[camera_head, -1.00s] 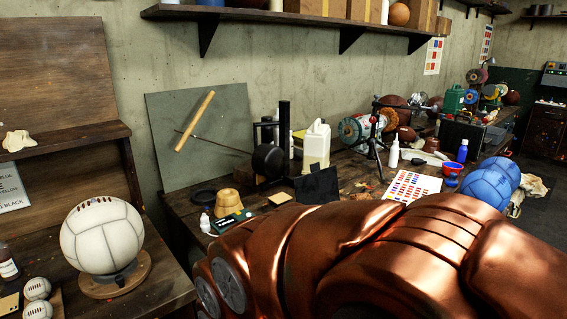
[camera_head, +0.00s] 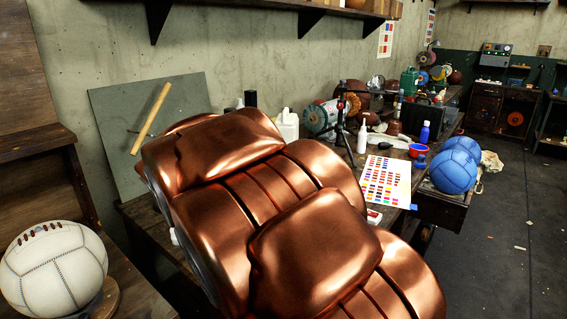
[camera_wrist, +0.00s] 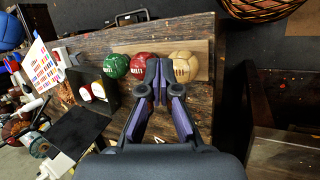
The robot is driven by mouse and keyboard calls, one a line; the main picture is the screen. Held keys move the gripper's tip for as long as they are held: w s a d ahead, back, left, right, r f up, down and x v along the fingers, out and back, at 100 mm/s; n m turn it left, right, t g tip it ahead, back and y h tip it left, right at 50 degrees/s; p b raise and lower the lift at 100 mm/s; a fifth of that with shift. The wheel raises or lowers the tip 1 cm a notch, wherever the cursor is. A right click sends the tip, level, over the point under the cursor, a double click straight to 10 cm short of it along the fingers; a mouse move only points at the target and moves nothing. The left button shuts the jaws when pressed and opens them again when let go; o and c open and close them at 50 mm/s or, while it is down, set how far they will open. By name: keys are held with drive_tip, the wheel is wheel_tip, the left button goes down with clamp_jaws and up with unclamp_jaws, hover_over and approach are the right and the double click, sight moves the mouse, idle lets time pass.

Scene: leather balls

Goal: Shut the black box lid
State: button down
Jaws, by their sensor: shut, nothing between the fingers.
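In the wrist view, the black box (camera_wrist: 110,103) stands on the wooden bench, left of my gripper. In the head view my copper-coloured arm hides the box, the lid and the gripper.
Green (camera_wrist: 116,66), red (camera_wrist: 143,66) and tan (camera_wrist: 184,66) balls sit in a row around the fingertips. A colour chart (camera_head: 385,180) and blue balls (camera_head: 455,167) lie on the right of the bench. A white ball (camera_head: 54,266) stands at left. Open floor lies at right.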

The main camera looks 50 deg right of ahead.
drive_tip(key=w+d+r+g+h, duration=0.1)
drive_tip(key=w+d+r+h, duration=0.25)
drive_tip(key=w+d, duration=0.55)
drive_tip(key=w+d+r+g+h, duration=0.1)
drive_tip(key=w+d+r+h, duration=0.25)
drive_tip(key=w+d, duration=0.6)
drive_tip(key=w+d+f+h, duration=0.2)
drive_tip(key=w+d+h, duration=0.1)
drive_tip(key=w, duration=0.5)
drive_tip(key=w+d+f+h, duration=0.2)
drive_tip(key=w+f+h, duration=0.1)
drive_tip(key=w, duration=0.6)
drive_tip(key=s+d+r+p, duration=0.2)
drive_tip(key=s+d, duration=0.4)
drive_tip(key=d, duration=0.4)
drive_tip(key=shift+s+n+t+p, duration=0.2)
drive_tip(key=shift+n+t+p, duration=0.15)
drive_tip(key=shift+p, duration=0.3)
drive_tip(key=shift+s+f+b, duration=0.1)
drive_tip(key=shift+s+b, duration=0.05)
drive_tip(key=shift+b, duration=0.3)
